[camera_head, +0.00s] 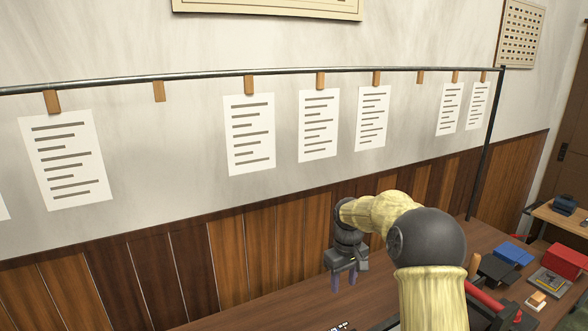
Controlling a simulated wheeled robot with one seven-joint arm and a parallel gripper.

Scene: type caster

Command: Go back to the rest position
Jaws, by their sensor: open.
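My gripper (344,281) hangs at the end of my cream and dark grey arm, in the lower middle of the head view. Its fingers point down over the brown table (287,311). The fingers are apart, and I see nothing held between them. My arm hides part of the table behind and to the right of the gripper.
A metal rail (215,75) runs along the wall with wooden clips and hanging printed sheets (250,134). Blue (514,253) and red (482,297) items lie at the table's right. A red box (564,261) stands farther right. A dark post (486,150) rises at the back.

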